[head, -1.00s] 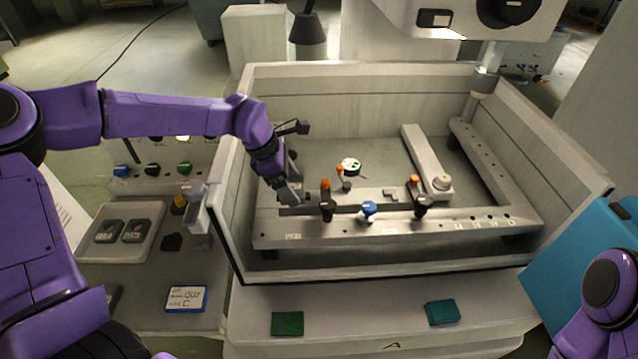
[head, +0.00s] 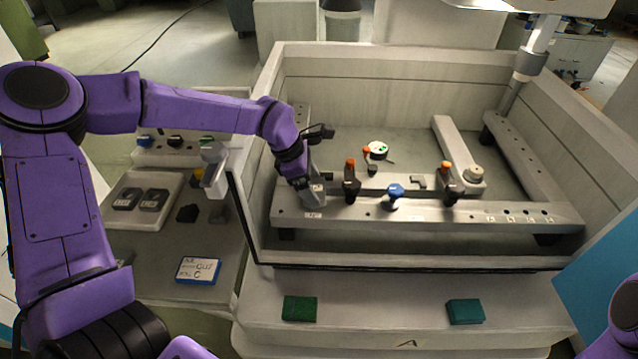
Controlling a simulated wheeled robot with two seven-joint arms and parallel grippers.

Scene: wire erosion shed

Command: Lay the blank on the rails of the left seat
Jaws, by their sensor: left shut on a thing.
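My left gripper (head: 308,185) is shut on a small grey block, which I take to be the blank (head: 316,198). Fingers and wrist partly hide it. Gripper and block are at the left end of the long grey front beam (head: 338,215) in the tank, just left of the left orange-topped black clamp (head: 350,180). The seat rails under the block are hidden, and I cannot tell whether the block touches them. A second orange-topped clamp (head: 447,183) stands farther right, with a blue knob (head: 394,193) between them. My right gripper is out of view.
A grey bar (head: 455,150) and a round green-and-white thing (head: 378,149) lie behind the beam. Two green pads (head: 299,309) (head: 466,311) lie on the front ledge. A tray (head: 170,205) stands left.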

